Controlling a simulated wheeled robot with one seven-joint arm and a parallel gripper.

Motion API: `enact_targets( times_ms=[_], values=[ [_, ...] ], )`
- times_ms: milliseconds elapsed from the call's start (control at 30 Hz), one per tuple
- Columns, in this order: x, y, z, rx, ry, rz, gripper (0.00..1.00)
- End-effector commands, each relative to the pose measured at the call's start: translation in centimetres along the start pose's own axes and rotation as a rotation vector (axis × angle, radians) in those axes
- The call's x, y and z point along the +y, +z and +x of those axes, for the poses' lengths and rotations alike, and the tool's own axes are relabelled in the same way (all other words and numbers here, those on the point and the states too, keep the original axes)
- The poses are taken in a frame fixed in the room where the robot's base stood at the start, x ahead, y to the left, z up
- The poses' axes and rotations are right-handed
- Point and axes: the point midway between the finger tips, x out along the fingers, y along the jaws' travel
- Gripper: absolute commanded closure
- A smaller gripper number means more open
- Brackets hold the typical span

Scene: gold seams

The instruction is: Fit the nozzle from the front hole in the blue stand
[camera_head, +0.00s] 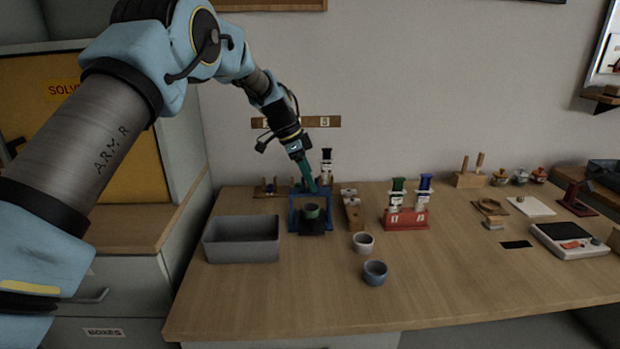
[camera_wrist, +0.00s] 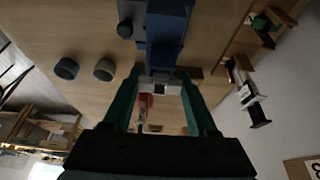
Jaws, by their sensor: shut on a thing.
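The blue stand (camera_head: 293,215) is on the table at centre left. A green cup (camera_head: 312,211) stands on a dark base at its front. My gripper (camera_head: 311,186) points down at the top of the stand, its green fingers close to the frame. In the wrist view my gripper (camera_wrist: 160,78) is shut on a pale grey piece (camera_wrist: 172,85) with a dark centre. I cannot tell from its shape whether this is the nozzle. The blue stand (camera_wrist: 165,25) is just beyond the fingertips. A wooden block (camera_head: 352,212) with pale metal pieces on top is right of the stand.
A grey bin (camera_head: 242,241) is left of the stand. A white cup (camera_head: 363,243) and a blue cup (camera_head: 375,272) stand in front. A red rack (camera_head: 405,219) holds two syringes. Another syringe (camera_head: 327,167) stands behind the blue stand. The right front table is clear.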

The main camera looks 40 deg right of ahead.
Motion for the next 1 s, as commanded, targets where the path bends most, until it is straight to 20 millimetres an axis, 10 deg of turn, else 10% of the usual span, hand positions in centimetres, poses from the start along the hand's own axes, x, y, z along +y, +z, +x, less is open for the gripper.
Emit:
enact_targets(
  times_ms=[1000],
  values=[
    [0.0,0.9,2.2,0.0,0.0,0.0,0.93]
  ],
)
